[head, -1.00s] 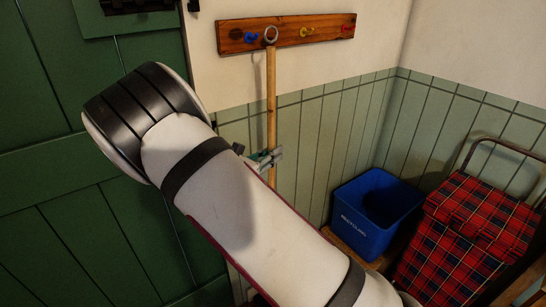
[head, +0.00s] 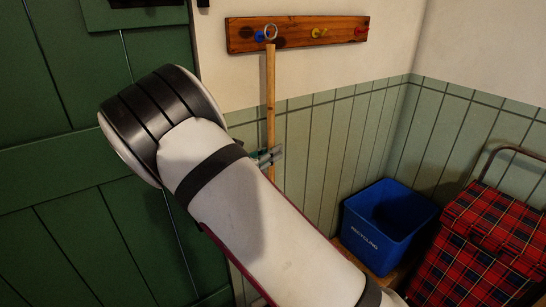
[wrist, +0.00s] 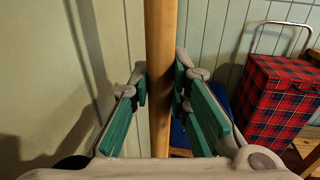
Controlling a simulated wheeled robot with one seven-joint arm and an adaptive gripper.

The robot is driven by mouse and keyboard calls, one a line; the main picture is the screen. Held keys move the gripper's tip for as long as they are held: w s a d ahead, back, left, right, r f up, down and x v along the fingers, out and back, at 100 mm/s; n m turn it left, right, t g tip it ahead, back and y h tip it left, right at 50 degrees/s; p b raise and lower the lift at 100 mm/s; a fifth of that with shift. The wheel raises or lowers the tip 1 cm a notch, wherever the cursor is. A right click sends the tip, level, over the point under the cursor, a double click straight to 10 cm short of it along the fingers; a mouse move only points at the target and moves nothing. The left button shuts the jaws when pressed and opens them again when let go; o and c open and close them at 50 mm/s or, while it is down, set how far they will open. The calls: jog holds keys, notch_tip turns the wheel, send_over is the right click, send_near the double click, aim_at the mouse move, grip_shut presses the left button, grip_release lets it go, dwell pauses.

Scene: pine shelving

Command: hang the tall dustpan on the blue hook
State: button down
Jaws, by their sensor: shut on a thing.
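The tall dustpan shows as a long wooden handle (head: 270,95) with a metal ring (head: 271,32) at its top; its lower part is hidden behind my arm. The handle is about upright. The blue hook (head: 260,37) is on the wooden rail, and the ring overlaps its right side in the head view. I cannot tell whether the ring is around the hook or in front of it. My gripper (head: 267,156) is shut on the handle well below the ring. In the wrist view the handle (wrist: 160,60) stands between the green finger pads.
The rail (head: 240,35) also carries a yellow hook (head: 318,32) and a red hook (head: 361,30). A blue recycling bin (head: 372,238) and a red tartan trolley (head: 480,240) stand at the right. A green door (head: 60,170) is at the left.

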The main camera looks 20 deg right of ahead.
jog(key=shift+w+a+f+b, duration=0.2)
jog(key=shift+w+b, duration=0.2)
jog(key=shift+w, duration=0.15)
jog(key=shift+w+a+f+b, duration=0.15)
jog(key=shift+w+f+b, duration=0.1)
jog(key=shift+w+b, duration=0.25)
jog(key=shift+w+a+f+b, duration=0.2)
jog(key=shift+w+b, duration=0.15)
jog(key=shift+w, duration=0.2)
